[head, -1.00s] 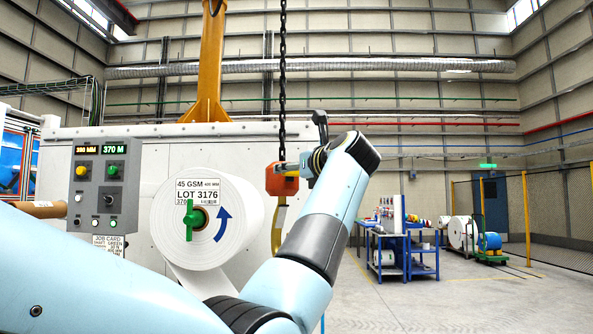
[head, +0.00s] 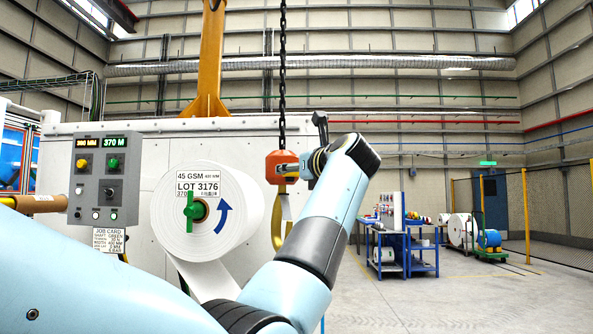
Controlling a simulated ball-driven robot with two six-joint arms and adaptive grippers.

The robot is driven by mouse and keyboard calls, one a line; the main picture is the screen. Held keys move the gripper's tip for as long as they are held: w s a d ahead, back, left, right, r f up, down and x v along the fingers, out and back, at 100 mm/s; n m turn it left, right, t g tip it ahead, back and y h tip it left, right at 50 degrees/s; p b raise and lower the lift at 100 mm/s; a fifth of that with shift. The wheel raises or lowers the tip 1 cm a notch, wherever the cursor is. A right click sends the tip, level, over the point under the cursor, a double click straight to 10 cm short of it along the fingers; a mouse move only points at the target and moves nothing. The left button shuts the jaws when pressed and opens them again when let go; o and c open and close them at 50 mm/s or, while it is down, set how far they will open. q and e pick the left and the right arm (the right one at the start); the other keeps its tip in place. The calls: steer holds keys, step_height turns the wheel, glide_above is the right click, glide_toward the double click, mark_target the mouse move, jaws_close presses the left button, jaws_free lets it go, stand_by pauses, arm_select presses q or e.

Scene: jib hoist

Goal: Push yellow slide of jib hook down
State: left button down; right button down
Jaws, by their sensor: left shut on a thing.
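The jib hook hangs on a dark chain (head: 282,80) near the middle of the head view. It has an orange block (head: 271,166) and a curved yellowish hook (head: 276,222) below. My left gripper (head: 288,169) reaches in from the right side of the block, overlapping its face. It is shut on the yellow slide (head: 289,180), a small yellow piece that shows at the fingertips in front of the block. The fingers and wrist hide much of the slide, and my forearm covers the hook's right side. My right gripper is not in view.
A white roll (head: 245,210) with a green handle (head: 195,209) is left of the hook. A control panel (head: 101,180) stands further left. The yellow jib post (head: 210,60) rises behind. A blue bench (head: 385,245) and open floor lie to the right.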

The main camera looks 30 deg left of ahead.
arm_select(q)
steer(key=shift+f, duration=0.2)
steer(key=shift+c, duration=2)
jaws_free()
steer(key=shift+f, duration=0.1)
steer(key=shift+d, duration=0.1)
steer(key=v, duration=0.7)
steer(key=shift+s, duration=0.15)
steer(key=shift+d+r, duration=0.2)
steer(key=shift+r, duration=0.05)
